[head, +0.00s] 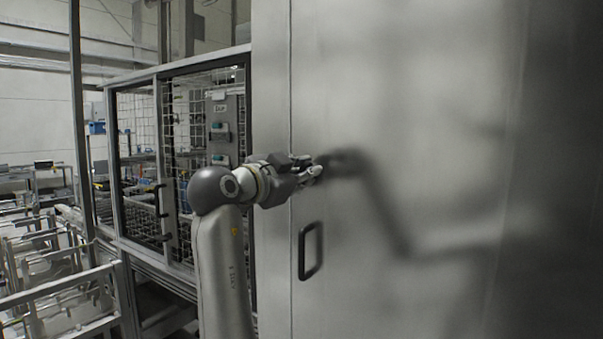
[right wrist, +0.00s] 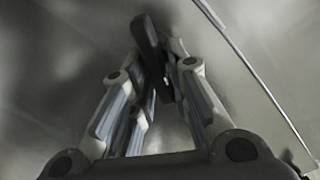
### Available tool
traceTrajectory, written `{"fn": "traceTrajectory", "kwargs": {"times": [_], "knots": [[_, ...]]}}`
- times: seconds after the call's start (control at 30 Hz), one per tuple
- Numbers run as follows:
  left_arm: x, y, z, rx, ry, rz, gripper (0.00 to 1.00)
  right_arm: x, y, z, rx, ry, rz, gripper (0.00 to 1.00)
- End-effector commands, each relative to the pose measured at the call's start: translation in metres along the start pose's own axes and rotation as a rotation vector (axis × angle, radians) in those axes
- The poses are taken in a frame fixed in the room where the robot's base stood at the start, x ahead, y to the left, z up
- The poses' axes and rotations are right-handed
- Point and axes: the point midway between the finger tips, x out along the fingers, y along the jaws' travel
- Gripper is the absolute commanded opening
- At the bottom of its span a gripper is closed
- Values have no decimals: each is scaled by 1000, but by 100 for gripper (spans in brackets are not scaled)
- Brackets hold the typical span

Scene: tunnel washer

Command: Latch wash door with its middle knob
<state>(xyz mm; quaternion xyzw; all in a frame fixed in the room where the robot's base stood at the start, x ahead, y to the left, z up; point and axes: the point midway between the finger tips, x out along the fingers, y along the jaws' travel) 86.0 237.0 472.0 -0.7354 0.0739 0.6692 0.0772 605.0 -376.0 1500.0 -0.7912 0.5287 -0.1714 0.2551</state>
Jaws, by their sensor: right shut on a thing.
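The wash door (head: 420,110) is a large flat grey metal panel filling the right of the head view. A black bar handle (head: 318,262) sits low near its left edge. My right gripper (head: 314,170) is up against the door above that handle, close to the vertical seam. In the right wrist view, its fingers (right wrist: 162,85) are closed around a dark elongated knob (right wrist: 151,45) that sticks out from the panel. The gripper hides most of the knob in the head view. My left gripper is in neither view.
A mesh-windowed guard cage (head: 138,120) with black handles stands left of the door. A control panel (head: 222,130) shows behind the mesh. Metal racks (head: 60,305) fill the lower left. The door face right of the gripper is clear apart from shadows.

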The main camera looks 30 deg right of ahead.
Motion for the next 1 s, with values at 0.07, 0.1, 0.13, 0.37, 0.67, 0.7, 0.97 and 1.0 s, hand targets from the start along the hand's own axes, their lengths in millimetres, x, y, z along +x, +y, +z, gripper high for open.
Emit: {"fn": "traceTrajectory", "kwargs": {"times": [0.07,0.1,0.13,0.37,0.67,0.7,0.97,1.0], "knots": [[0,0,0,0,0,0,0,1,-1,-2,1,4,-4,0],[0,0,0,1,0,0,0,1,-1,-2,1,4,-4,0],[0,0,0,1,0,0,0,1,-1,-2,1,4,-4,0],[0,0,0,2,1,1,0,1,-1,-2,1,5,-5,0],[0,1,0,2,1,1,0,1,-1,-2,5,6,-5,0],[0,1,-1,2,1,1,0,1,-1,-2,5,6,-5,0],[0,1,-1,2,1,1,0,1,-1,-2,4,4,-3,32],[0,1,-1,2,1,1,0,0,-1,-2,4,4,-3,32]]}}
